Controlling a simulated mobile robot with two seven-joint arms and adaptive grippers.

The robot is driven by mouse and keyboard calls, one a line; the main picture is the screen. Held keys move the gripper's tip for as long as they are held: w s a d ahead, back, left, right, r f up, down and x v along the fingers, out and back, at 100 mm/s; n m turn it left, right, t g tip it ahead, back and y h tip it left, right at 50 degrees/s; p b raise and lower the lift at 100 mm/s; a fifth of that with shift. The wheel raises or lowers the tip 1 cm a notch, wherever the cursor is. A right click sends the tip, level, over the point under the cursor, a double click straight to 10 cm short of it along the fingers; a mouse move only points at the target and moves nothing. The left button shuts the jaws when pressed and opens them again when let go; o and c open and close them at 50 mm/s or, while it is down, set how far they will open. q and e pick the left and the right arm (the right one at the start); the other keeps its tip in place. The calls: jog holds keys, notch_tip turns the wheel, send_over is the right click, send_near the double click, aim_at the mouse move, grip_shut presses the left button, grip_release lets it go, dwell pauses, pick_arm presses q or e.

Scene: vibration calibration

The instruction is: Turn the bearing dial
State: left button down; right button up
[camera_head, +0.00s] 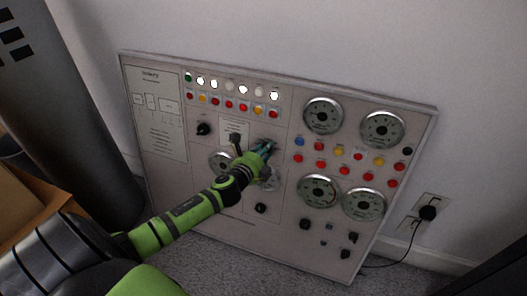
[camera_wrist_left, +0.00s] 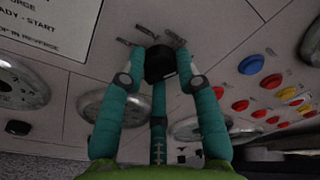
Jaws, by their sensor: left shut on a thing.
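The black dial knob (camera_wrist_left: 160,62) stands on the grey panel (camera_head: 300,258), with several short marks printed around it. Its label is too small to read. My left gripper (camera_head: 268,148) reaches the middle of the panel from the left and hides the knob in the head view. In the left wrist view its teal fingers (camera_wrist_left: 160,80) are closed around the knob, one on each side and one below. My right gripper is in neither view.
Large round gauges (camera_head: 323,115) fill the panel's right side. Red, yellow and blue buttons (camera_head: 319,146) lie right of my gripper. Other black knobs (camera_head: 204,128) are nearby. A dark column (camera_head: 75,110) stands left. A plug and outlet (camera_head: 428,212) are on the wall right.

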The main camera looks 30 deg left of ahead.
pick_arm(q)
jog(key=n+t, duration=0.1)
jog(key=n, duration=0.4)
jog(key=shift+d, duration=0.2)
jog(key=shift+n, duration=0.4)
jog(key=c, duration=0.9)
grip_release()
jog(key=shift+w, duration=0.1)
jog(key=shift+a, duration=0.1)
jog(key=v, duration=1.2)
jog(key=shift+r, duration=0.1)
